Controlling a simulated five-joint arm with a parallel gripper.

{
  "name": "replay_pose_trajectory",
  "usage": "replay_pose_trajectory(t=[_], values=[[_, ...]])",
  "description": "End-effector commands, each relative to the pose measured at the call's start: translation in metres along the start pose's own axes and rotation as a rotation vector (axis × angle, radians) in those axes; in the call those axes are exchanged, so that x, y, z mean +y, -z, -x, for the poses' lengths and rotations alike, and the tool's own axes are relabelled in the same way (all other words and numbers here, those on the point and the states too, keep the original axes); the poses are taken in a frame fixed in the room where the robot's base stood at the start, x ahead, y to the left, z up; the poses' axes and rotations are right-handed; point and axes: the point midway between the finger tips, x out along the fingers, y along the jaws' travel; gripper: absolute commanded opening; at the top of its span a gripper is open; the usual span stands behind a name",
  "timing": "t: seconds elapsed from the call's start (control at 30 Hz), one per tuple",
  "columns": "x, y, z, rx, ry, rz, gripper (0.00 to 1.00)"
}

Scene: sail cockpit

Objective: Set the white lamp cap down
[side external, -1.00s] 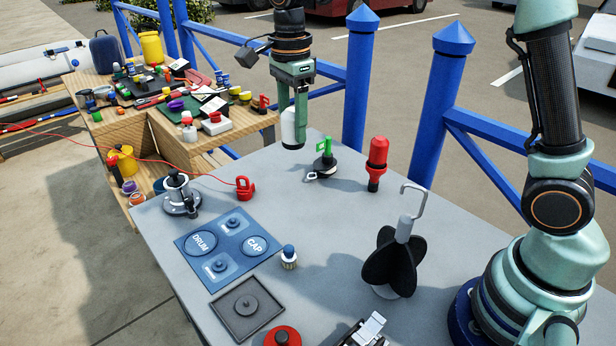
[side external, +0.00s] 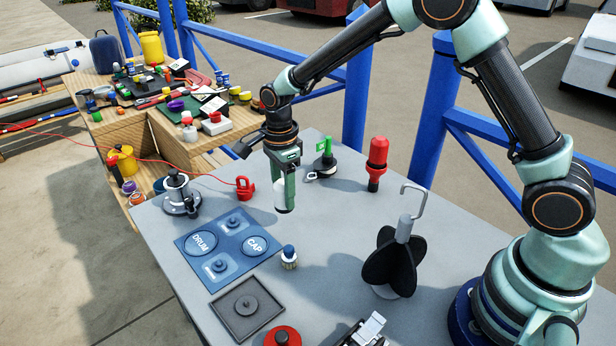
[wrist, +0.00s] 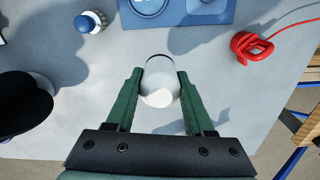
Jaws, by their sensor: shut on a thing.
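My gripper (side external: 285,208) is over the grey table, right of the blue mat (side external: 228,248) with round spots marked DRUM and CAP. In the wrist view my gripper (wrist: 160,82) is shut on the white lamp cap (wrist: 158,82), which sits between the two green fingers. In the side view the fingers mostly hide the cap. The cap is beside the mat, not over the CAP spot (side external: 254,245). I cannot tell exactly how high it is above the table. The mat's edge shows at the top of the wrist view (wrist: 180,19).
A blue-topped brush (side external: 289,258) stands near the mat's right corner. A black crossed-disc shape (side external: 390,262) and a red light (side external: 377,160) stand to the right. A dark tray (side external: 225,316) lies in front.

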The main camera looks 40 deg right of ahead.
Motion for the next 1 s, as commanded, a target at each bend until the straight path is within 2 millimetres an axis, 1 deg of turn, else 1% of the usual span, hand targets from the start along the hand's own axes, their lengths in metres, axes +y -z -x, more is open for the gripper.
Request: replay_pose_trajectory(t=[0.07, 0.33, 0.43, 0.67, 0.8, 0.83, 0.9, 1.0], values=[[0.0, 0.0, -0.005, 0.0, 0.0, 0.0, 0.0], [0.001, 0.0, -0.041, 0.001, -0.002, 0.0, 0.0], [0.0, 0.0, -0.045, -0.001, 0.001, 0.0, 0.0], [0.0, 0.0, -0.045, -0.001, 0.002, 0.0, 0.0], [0.0, 0.0, -0.048, 0.0, 0.0, 0.0, 0.0], [0.0, 0.0, -0.048, 0.0, 0.001, 0.0, 0.61], [0.0, 0.0, -0.048, 0.0, 0.001, 0.0, 0.83], [0.0, 0.0, -0.048, 0.0, 0.001, 0.0, 0.83]])
